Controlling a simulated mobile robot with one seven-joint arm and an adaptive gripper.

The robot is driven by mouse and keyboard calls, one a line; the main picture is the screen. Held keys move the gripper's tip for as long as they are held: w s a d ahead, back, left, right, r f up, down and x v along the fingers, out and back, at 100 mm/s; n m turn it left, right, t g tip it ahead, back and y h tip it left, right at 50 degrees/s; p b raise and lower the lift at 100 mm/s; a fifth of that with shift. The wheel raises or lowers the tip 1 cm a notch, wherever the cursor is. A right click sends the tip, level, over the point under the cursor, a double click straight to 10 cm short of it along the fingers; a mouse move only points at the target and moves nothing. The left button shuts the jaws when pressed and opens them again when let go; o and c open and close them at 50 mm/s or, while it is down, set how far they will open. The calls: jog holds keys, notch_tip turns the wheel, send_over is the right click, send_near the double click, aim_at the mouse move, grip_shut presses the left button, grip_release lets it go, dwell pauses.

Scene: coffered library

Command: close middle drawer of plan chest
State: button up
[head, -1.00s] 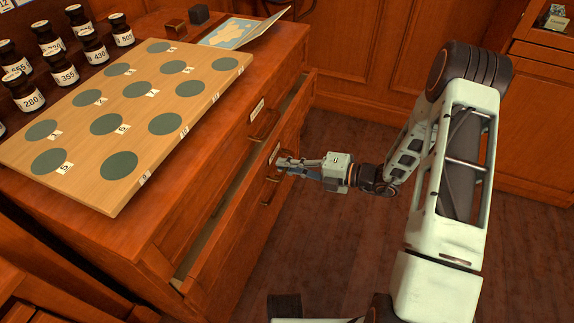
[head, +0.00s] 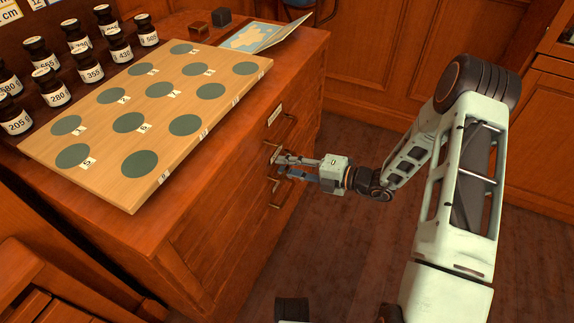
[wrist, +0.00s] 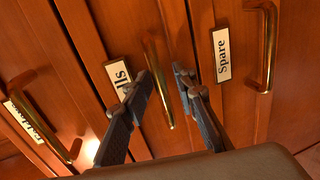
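The wooden plan chest (head: 225,215) stands at the left in the head view. Its front looks flush, with no open drawer gap showing. The middle drawer's brass handle (wrist: 158,85) is in the centre of the wrist view, beside a partly hidden label (wrist: 119,76) ending in "lls". My gripper (head: 279,165) is at the chest front by this handle. In the wrist view my gripper (wrist: 160,80) has its two fingers apart, one on each side of the handle. I cannot tell whether the fingertips touch the drawer face.
A "Spare" label (wrist: 221,54) and its handle (wrist: 268,48) are on the neighbouring drawer. On the chest top are a board with green discs (head: 155,120), several labelled jars (head: 88,66) and an open booklet (head: 262,36). The floor (head: 350,235) right of the chest is clear.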

jog(key=v, duration=1.2)
